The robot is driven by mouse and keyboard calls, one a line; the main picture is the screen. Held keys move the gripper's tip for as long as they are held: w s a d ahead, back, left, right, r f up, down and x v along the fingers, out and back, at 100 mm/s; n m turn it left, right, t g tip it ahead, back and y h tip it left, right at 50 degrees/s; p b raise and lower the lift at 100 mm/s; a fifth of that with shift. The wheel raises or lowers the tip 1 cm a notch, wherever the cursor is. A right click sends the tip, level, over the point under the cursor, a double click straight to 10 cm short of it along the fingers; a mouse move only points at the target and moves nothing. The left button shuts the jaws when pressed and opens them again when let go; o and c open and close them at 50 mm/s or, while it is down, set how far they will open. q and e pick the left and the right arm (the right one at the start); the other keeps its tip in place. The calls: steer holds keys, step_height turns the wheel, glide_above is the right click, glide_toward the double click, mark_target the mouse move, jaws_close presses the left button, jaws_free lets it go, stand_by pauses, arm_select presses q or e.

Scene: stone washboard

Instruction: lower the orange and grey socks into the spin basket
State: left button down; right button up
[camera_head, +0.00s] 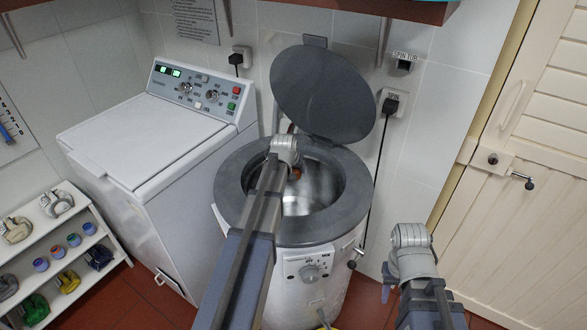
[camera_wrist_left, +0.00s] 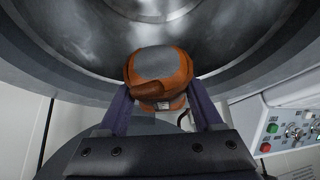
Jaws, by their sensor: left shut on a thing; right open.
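The orange and grey socks (camera_wrist_left: 160,72) are a rolled bundle between the fingers of my left gripper (camera_wrist_left: 162,100), which is shut on them. In the head view a bit of orange sock (camera_head: 296,174) shows beside my left wrist, over the tub opening. The spin basket (camera_head: 322,190) is the shiny metal drum inside the round white spin tub (camera_head: 290,275). In the left wrist view its curved metal wall (camera_wrist_left: 190,30) lies beyond the socks. My right gripper (camera_head: 388,282) is open, low in front and right of the tub, its fingers partly hidden by the wrist.
The grey lid (camera_head: 325,92) stands open behind the tub. A white washing machine (camera_head: 150,140) stands close on the left. A shelf (camera_head: 60,235) with several small items is at far left. A slatted door (camera_head: 535,170) is on the right.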

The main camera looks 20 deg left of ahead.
mark_target(291, 174)
arm_select(q)
step_height(291, 174, down, 5)
steer(key=b, duration=0.4)
steer(key=shift+f, duration=0.1)
arm_select(e)
step_height(291, 174, down, 5)
steer(key=shift+f, duration=0.1)
arm_select(q)
jaws_free()
steer(key=p+v, duration=0.6)
steer(key=v, duration=0.2)
steer(key=shift+a, duration=0.1)
arm_select(e)
step_height(291, 174, up, 6)
steer(key=shift+r, duration=0.25)
